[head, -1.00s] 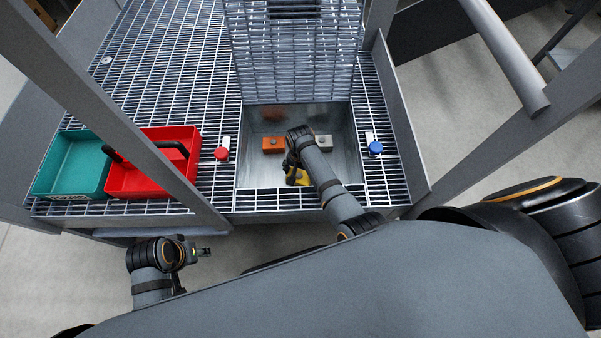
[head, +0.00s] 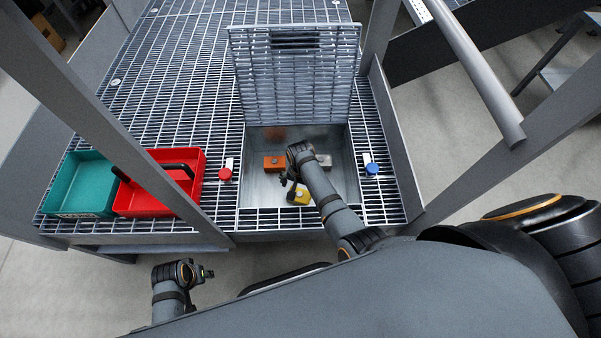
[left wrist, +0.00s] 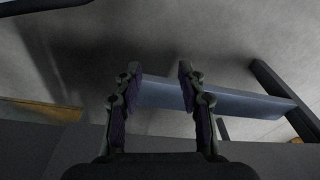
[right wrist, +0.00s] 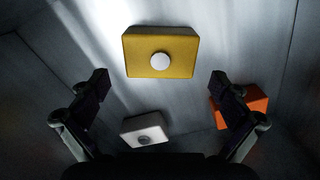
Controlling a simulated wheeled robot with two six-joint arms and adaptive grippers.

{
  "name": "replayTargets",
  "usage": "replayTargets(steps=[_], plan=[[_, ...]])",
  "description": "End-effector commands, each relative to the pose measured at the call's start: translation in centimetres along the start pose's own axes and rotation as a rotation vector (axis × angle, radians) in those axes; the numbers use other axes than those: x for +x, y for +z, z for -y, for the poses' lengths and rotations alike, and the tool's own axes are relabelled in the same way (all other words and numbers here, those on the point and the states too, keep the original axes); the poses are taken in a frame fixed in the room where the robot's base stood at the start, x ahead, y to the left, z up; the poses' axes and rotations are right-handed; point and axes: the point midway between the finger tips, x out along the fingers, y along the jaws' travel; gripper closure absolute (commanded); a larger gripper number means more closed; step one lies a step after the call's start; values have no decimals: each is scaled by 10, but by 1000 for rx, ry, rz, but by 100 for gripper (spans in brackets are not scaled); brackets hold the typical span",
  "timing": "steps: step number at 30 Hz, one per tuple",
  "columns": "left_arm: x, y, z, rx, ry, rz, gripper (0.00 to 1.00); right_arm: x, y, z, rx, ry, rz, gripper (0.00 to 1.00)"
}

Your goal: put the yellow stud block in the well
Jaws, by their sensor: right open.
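The yellow stud block (head: 301,196) lies on the metal floor of the well (head: 345,188), near its front side. In the right wrist view the yellow block (right wrist: 160,42) is seen from above with its pale round stud. My right gripper (right wrist: 158,82) reaches down into the well. Its fingers are spread and nothing is between them; the yellow block lies beyond the tips, apart from them. My left gripper (head: 206,273) is low in front of the catwalk, and its fingers (left wrist: 158,72) are apart and empty in the left wrist view.
An orange block (head: 273,162) and a grey-white block (head: 324,160) also lie in the well. A raised grate lid (head: 300,80) stands behind it. A red knob (head: 225,174) and a blue knob (head: 372,169) flank it. Red (head: 192,200) and teal (head: 85,190) trays sit left, behind a slanted post.

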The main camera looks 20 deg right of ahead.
Motion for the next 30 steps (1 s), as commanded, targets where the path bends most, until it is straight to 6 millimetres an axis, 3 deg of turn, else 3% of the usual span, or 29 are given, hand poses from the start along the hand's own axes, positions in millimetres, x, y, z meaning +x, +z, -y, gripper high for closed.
replayTargets(steps=[12,20,24,30], plan=[[81,51,24,-2,-44,-12,60,-36,0,0,0,0,0,0],[98,107,31,1,-54,-1,60,-66,0,0,0,1,0,0],[97,137,31,1,-54,8,60,-82,0,0,0,0,0,0],[97,161,31,2,-54,15,60,-90,0,0,0,0,-1,0]])
